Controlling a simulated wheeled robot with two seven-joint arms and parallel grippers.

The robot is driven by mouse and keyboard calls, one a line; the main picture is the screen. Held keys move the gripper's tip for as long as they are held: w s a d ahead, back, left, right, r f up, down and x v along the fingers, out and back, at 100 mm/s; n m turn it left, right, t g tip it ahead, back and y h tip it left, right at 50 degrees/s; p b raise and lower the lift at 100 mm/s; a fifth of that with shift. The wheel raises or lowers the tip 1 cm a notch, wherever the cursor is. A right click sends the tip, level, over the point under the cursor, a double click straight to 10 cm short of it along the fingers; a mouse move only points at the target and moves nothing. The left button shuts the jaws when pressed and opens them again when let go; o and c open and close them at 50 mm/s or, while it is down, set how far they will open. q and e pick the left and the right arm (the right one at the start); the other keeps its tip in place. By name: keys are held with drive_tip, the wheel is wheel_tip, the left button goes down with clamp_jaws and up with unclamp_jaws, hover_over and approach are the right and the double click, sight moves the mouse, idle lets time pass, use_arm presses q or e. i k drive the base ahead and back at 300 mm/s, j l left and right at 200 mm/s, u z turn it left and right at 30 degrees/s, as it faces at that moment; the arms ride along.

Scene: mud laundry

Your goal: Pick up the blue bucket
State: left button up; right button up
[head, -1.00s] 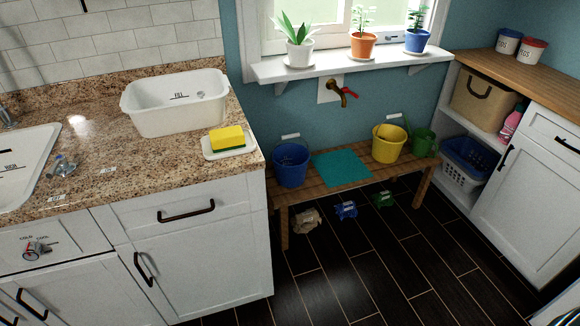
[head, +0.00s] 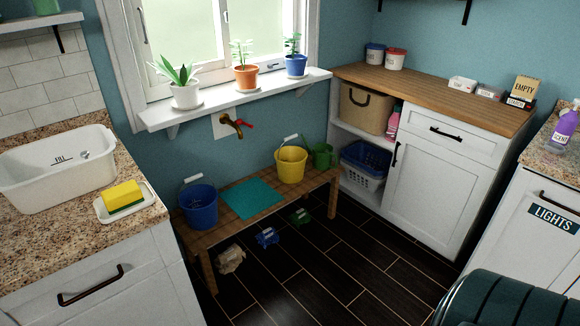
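The blue bucket (head: 198,208) stands upright at the left end of a low wooden bench (head: 215,232) below the window. Its pale handle is raised above its rim. A teal mat (head: 252,198) lies on the bench to its right. A yellow bucket (head: 291,165) and a green watering can (head: 321,155) stand toward the bench's right end. Neither of my grippers is in view.
The granite counter (head: 40,238) with a white basin (head: 58,170) and a yellow sponge (head: 123,194) is at the left. White cabinets (head: 435,190) stand at the right. A dark green rounded object (head: 505,300) is at lower right.

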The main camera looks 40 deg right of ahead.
sight(198, 203)
drive_tip(key=i+l, duration=0.55)
drive_tip(key=l, duration=0.3)
drive_tip(key=i+l, duration=0.55)
drive_tip(key=l, duration=0.25)
drive_tip(key=i+l, duration=0.3)
drive_tip(key=l, duration=0.15)
drive_tip(key=i+l, duration=0.55)
drive_tip(key=l, duration=0.25)
drive_tip(key=u, duration=0.05)
